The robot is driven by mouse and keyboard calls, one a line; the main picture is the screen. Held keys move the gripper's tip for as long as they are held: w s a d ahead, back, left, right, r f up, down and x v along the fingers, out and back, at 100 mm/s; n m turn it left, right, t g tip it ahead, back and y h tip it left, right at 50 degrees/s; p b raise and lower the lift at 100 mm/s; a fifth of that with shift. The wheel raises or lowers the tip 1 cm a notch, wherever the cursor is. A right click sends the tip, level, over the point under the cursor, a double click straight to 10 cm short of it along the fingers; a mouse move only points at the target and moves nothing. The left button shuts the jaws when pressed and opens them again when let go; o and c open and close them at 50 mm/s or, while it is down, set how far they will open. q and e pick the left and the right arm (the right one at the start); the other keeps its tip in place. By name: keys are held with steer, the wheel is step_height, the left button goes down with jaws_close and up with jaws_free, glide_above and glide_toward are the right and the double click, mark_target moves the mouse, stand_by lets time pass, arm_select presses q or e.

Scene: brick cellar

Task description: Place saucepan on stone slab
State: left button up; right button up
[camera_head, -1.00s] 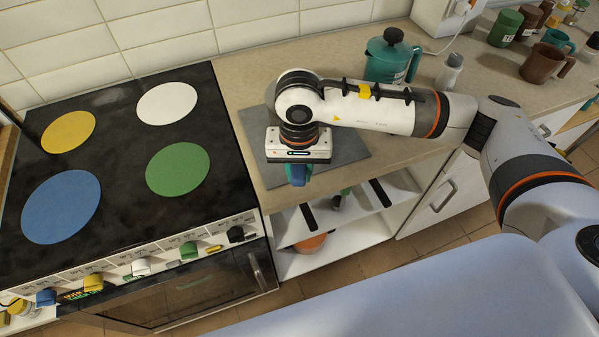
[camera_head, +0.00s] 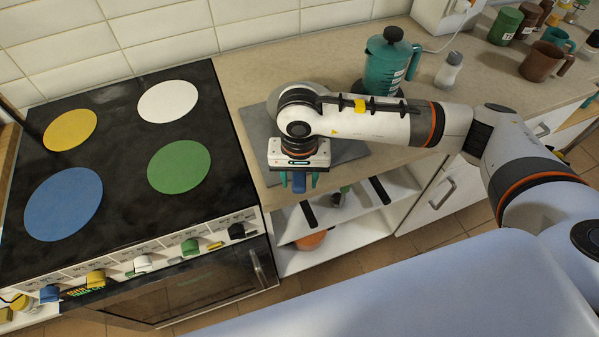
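The stone slab (camera_head: 258,130) is a dark grey sheet lying flat on the counter just right of the stove. The saucepan is mostly hidden behind my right arm. A grey curved edge (camera_head: 312,87) that looks like its rim shows behind the wrist, over the slab. A blue piece that looks like its handle (camera_head: 298,183) points toward me past the slab's front edge. My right gripper (camera_head: 299,181) is over the front of the slab, its teal fingers spread with the blue handle between them and gaps on both sides. My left gripper is not in view.
The black stove (camera_head: 120,135) with coloured plates is at left. Mugs (camera_head: 541,62) and jars are at far right. Open shelves (camera_head: 350,235) lie below the counter.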

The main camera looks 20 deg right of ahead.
step_height(320, 180, up, 12)
steer(key=b, duration=0.3)
steer(key=shift+f, duration=0.2)
steer(key=shift+r, duration=0.25)
